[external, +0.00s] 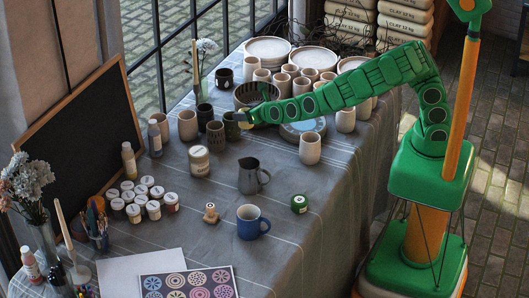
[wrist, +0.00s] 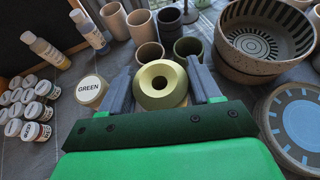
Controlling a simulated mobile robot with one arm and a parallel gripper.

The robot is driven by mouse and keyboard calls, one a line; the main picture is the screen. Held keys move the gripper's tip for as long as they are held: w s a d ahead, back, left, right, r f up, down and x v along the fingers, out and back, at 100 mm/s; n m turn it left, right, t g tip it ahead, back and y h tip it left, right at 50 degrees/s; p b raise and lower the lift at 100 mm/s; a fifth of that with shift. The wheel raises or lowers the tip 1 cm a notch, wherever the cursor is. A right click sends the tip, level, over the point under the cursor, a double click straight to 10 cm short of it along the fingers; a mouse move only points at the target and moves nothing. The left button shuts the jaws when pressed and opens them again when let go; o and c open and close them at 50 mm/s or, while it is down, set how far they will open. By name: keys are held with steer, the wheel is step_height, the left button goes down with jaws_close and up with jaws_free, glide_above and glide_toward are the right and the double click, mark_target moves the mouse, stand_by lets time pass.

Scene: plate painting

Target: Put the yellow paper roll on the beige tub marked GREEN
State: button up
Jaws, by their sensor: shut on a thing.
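In the external view the roll (external: 245,122) is a small pale piece at the end of my arm, above the table. The beige tub marked GREEN (wrist: 91,91) stands just left of the gripper in the wrist view. It also shows in the external view (external: 199,162), upright on the table, below and left of the gripper. Its lid looks bare.
Several cups stand close behind the gripper, among them a dark olive cup (wrist: 149,53). Patterned bowls (wrist: 265,40) and a blue-patterned plate (wrist: 295,125) lie to the right. A dark jug (external: 249,176) and small paint pots (external: 153,209) stand nearer the front.

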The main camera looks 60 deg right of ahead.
steer(key=a+r+n+y, duration=0.1)
steer(key=a+r+y, duration=0.1)
steer(key=a+r, duration=0.55)
glide_above(198, 151)
steer(key=shift+n, duration=0.3)
steer(key=shift+d+f, duration=0.1)
steer(key=shift+f, duration=6.25)
steer(key=shift+f, duration=0.1)
steer(key=o, duration=1.1)
